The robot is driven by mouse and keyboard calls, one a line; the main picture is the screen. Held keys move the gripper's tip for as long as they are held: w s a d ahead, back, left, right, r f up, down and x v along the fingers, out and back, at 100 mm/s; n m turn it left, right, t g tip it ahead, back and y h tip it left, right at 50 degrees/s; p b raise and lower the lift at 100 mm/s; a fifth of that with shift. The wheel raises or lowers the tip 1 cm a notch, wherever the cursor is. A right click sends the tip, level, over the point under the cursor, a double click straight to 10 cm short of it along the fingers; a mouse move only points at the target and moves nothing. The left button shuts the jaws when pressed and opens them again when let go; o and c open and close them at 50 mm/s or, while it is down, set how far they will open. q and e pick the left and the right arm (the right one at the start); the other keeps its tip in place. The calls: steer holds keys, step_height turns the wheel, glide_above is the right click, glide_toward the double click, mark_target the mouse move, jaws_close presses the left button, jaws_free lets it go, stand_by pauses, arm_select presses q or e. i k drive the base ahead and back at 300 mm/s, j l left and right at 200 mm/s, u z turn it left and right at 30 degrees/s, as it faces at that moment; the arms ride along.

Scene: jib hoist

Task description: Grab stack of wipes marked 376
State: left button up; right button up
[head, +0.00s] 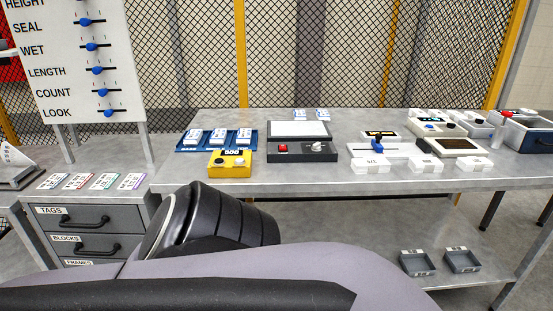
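I cannot read 376 on anything here. Three white packs with blue marks (218,135) sit in a row in a blue tray (180,148) on the bench. Two similar small packs (299,115) lie behind the black device. White blocks with small dark labels stand along the front right: one at the left (371,165), one in the middle (425,165) and one at the right (474,165). Their labels are too small to read surely. A large grey and black part of my own arm fills the lower foreground. Neither gripper is in view.
A yellow box (230,163) and a black device with a red button (301,150) stand on the grey bench (310,180). Drawers (95,222) with coloured cards (78,181) on top are left. Two grey bins (417,263) sit on the lower shelf. Wire mesh closes the back.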

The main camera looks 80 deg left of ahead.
mark_target(369, 165)
steer(key=u, duration=2.6)
steer(key=i+j+u, duration=0.1)
steer(key=j+u, duration=0.2)
steer(key=i+j+u, duration=0.1)
steer(key=j+u, duration=0.2)
steer(key=i+j, duration=0.2)
steer(key=j, duration=0.15)
steer(key=l+z, duration=0.1)
steer(key=z, duration=0.35)
steer(key=i+l+z, duration=0.1)
steer(key=z, duration=0.35)
steer(key=i+z, duration=0.1)
steer(key=z, duration=0.3)
steer(key=i+l+z, duration=0.35)
steer(key=i+z, duration=0.35)
steer(key=i, duration=0.55)
